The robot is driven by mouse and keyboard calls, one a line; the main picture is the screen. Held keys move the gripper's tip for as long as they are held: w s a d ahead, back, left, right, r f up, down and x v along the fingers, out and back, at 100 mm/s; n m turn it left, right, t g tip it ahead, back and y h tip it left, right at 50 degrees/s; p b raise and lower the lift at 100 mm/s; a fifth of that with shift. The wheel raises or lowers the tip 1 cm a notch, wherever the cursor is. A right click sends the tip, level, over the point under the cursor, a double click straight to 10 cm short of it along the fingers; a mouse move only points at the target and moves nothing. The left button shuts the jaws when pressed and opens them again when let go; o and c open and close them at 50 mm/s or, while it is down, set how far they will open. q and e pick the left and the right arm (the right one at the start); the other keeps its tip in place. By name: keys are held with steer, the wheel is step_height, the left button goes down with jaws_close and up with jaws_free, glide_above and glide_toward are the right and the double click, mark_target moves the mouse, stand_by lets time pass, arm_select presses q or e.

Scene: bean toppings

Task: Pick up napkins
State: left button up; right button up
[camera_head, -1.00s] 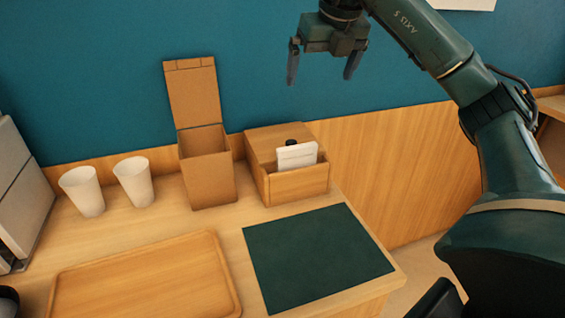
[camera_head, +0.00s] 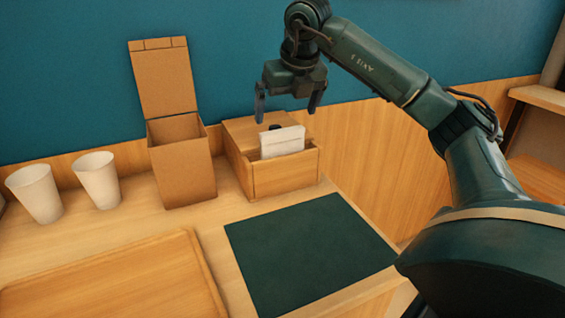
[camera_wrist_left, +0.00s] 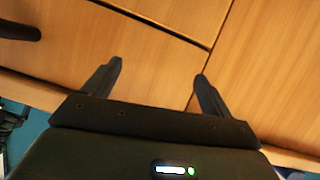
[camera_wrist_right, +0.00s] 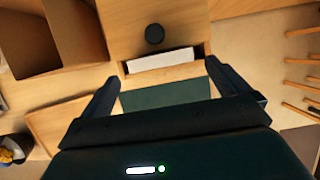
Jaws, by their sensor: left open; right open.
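White napkins (camera_head: 283,142) stand upright in the front slot of a wooden box (camera_head: 285,174) with a dark round knob. My right gripper (camera_head: 287,112) is open and empty, above and behind the napkins in the head view. In the right wrist view the napkins (camera_wrist_right: 163,61) show as a white strip beyond and between the open fingers (camera_wrist_right: 162,92). My left gripper (camera_wrist_left: 158,80) is open and empty in front of wooden panels in the left wrist view. It does not show in the head view.
A tall open cardboard box (camera_head: 183,172) stands left of the napkin box. Two white cups (camera_head: 98,180) are farther left. A wooden tray (camera_head: 110,285) and a dark green mat (camera_head: 305,250) lie in front. The blue wall (camera_head: 80,80) is close behind.

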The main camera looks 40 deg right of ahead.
mark_target(283, 131)
steer(key=shift+x, duration=3.55)
steer(key=shift+s+a, duration=0.15)
steer(key=shift+c, duration=0.3)
steer(key=c, duration=0.8)
